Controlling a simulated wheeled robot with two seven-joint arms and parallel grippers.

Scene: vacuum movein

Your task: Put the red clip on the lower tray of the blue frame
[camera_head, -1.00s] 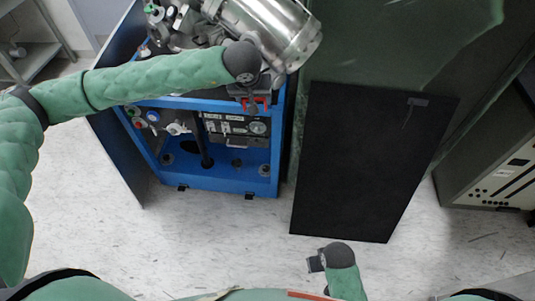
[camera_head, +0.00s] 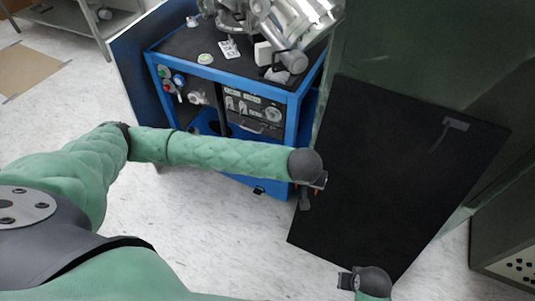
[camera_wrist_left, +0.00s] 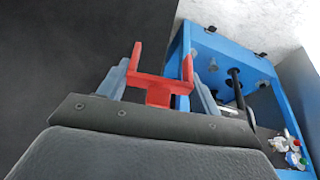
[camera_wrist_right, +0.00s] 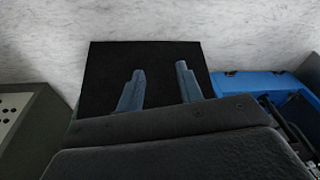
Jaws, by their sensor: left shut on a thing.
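The red clip (camera_wrist_left: 160,89) is a U-shaped piece with two prongs, seen in the left wrist view between my left gripper's fingers (camera_wrist_left: 160,82). My left gripper (camera_head: 312,188) is shut on it, held in front of the blue frame's lower right corner in the head view. The blue frame (camera_head: 294,125) stands behind my left arm, which hides much of its lower tray. The lower tray (camera_wrist_left: 215,45) shows in the left wrist view, to the right of the clip and apart from it. My right gripper (camera_head: 348,281) is low in the head view; its fingers (camera_wrist_right: 159,88) are apart and empty.
A black panel (camera_head: 400,170) stands right of the frame. Metal vacuum equipment (camera_head: 305,22) sits on top of the frame. A dark side panel (camera_head: 145,65) is at its left. A grey cabinet (camera_head: 505,235) is at far right. The floor left of the frame is clear.

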